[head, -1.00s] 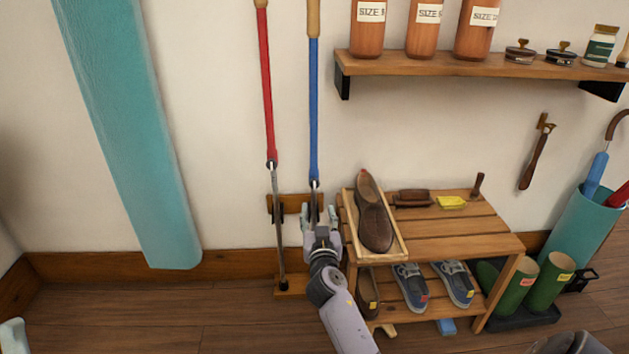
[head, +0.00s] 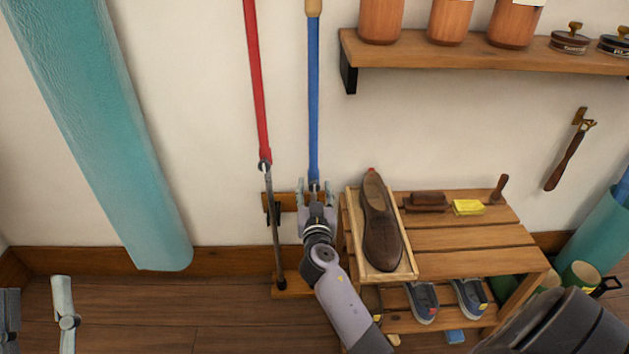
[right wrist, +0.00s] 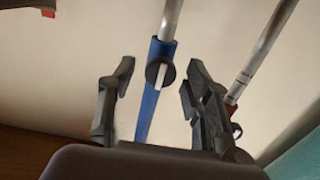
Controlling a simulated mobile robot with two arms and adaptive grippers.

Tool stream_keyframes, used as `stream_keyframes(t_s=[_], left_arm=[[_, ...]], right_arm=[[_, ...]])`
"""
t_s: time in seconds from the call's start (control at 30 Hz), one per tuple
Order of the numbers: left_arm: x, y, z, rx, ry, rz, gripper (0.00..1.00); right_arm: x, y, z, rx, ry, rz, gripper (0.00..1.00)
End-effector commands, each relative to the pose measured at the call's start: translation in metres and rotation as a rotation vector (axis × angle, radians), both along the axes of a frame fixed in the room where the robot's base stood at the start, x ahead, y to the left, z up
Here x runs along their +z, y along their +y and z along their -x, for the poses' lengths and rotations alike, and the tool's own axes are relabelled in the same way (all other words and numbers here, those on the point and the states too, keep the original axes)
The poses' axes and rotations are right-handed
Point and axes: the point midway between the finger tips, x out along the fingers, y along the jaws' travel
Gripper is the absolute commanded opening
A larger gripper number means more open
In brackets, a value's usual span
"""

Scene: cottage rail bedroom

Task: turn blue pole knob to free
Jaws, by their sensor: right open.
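The blue pole (head: 313,100) stands upright against the wall, with a tan grip on top and a silver lower section. In the right wrist view its dark round knob (right wrist: 160,73) has a pale stripe running roughly along the pole. The knob sits where the blue tube (right wrist: 149,110) meets the silver one. My right gripper (head: 314,190) is open at the knob's height; in the wrist view its fingers (right wrist: 160,80) are on either side of the knob, apart from it. Contact in depth is unclear. My left gripper (head: 35,290) is partly in view at bottom left, fingers apart.
A red pole (head: 257,90) stands close left of the blue one, in the same wooden rack (head: 290,285). A slatted shoe bench (head: 455,245) with a brown shoe (head: 380,225) is close right of my right arm. A wall shelf (head: 490,53) is above it.

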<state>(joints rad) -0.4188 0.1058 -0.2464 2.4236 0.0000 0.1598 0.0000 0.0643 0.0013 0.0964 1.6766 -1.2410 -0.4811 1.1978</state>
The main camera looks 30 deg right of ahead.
Motion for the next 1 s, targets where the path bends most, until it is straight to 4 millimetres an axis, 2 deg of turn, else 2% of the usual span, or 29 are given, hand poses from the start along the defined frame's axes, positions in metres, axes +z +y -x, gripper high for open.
stream_keyframes(t_s=[0.37, 1.0], left_arm=[[-0.0021, 0.0000, -0.0013, 0.001, 0.012, -0.004, 0.45], [-0.0021, 0.0000, -0.0012, 0.001, 0.012, -0.003, 0.45]], right_arm=[[-0.0003, 0.0007, 0.0006, -0.001, 0.001, 0.001, 0.45], [-0.0002, 0.0007, 0.0005, 0.000, 0.001, 0.001, 0.02]])
